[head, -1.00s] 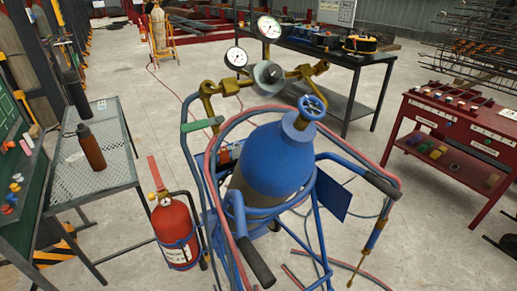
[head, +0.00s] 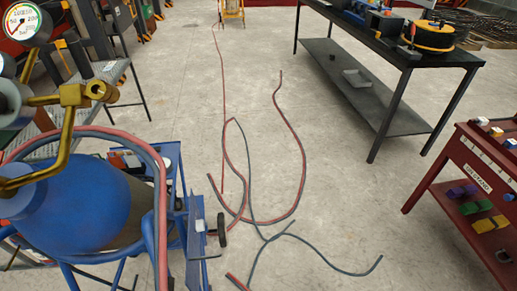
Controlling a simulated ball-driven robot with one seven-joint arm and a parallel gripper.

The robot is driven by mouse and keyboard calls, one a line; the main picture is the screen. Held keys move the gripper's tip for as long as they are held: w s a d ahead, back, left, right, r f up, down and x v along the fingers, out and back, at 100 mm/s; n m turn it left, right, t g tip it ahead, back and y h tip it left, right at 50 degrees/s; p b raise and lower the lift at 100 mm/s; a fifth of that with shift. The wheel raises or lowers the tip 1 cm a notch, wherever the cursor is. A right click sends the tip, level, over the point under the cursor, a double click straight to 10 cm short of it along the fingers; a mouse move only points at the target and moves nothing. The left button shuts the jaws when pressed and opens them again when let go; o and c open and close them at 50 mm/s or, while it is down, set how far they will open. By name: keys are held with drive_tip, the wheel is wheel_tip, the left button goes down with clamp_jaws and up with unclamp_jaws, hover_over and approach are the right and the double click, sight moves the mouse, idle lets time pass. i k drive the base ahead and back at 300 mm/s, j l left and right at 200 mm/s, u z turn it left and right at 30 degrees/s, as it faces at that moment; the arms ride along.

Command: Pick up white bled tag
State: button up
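A red stand (head: 440,192) is at the right edge, partly cut off. My gripper is not in view.
A blue gas cylinder (head: 75,205) on a blue cart (head: 172,190) fills the lower left, with a pressure gauge (head: 22,22) above. Red and dark hoses (head: 300,165) lie across the middle floor. A black table (head: 375,95) stands at the back right. Floor before the red stand is clear.

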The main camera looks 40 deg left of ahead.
sight(131, 160)
drive_tip(key=i+l+z, duration=0.5)
drive_tip(key=i+z, duration=0.25)
drive_tip(key=i+u, duration=0.35)
drive_tip(key=i+l+u, duration=0.15)
drive_tip(key=i+u, duration=0.2)
drive_tip(key=i, duration=0.15)
drive_tip(key=i+j+u, duration=0.1)
drive_tip(key=u, duration=0.35)
drive_tip(key=i+u, duration=0.55)
drive_tip(key=u, duration=0.3)
drive_tip(key=i+l+u, duration=0.1)
drive_tip(key=u, duration=0.3)
drive_tip(key=i+j+u, duration=0.25)
drive_tip(key=i, duration=0.2)
drive_tip(key=i+j+u, duration=0.3)
drive_tip(key=i, duration=0.15)
